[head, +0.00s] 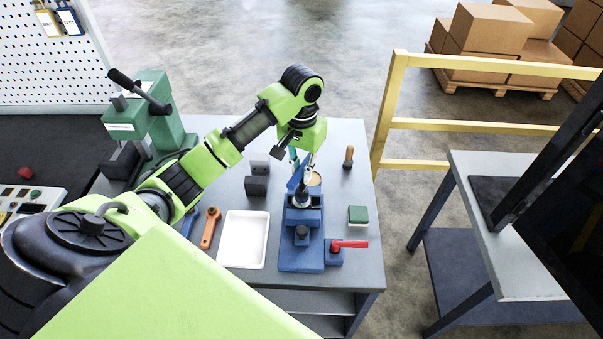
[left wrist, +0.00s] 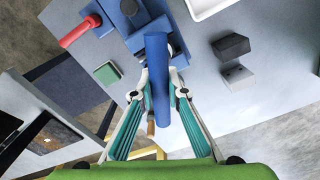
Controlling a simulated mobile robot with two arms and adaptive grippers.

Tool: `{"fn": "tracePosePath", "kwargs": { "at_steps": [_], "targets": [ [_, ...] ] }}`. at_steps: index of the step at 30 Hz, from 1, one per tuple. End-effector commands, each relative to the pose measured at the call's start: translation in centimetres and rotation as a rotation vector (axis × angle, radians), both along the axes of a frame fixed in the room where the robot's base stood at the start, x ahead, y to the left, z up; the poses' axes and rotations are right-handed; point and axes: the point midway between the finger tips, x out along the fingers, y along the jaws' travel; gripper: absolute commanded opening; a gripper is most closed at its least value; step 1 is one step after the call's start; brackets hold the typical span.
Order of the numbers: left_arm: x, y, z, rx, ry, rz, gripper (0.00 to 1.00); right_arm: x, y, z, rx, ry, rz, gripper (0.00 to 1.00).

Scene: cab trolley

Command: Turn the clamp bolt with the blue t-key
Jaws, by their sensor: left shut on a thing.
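My left gripper (head: 298,165) is shut on the blue t-key (left wrist: 157,75), with one fingertip on each side of its blue bar. The t-key also shows in the head view (head: 295,180), partly hidden by the gripper. It stands over the far end of the blue clamp fixture (head: 301,258) on the grey table. The fixture also shows in the left wrist view (left wrist: 140,22), partly covered by the key. The clamp bolt is hidden or too small to make out, so I cannot tell whether the key sits on it. My right gripper is not in view.
A red lever (head: 350,244) sits right of the fixture, with a green block (head: 357,214) behind it. A white tray (head: 243,239), dark blocks (head: 256,186) and an orange-handled tool (head: 210,229) lie left. A wooden-handled tool (head: 348,157) stands behind. A yellow railing (head: 440,124) stands beyond the table.

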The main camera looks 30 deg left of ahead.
Motion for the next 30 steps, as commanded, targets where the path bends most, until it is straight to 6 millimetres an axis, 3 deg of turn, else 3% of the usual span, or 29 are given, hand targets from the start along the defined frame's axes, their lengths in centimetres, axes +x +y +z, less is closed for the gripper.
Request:
{"fn": "tracePosePath", "kwargs": {
  "at_steps": [30],
  "targets": [
    [0.0, 0.0, 6.1, 0.001, -0.003, 0.001, 0.0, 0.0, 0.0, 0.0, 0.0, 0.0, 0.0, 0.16]
  ]
}}
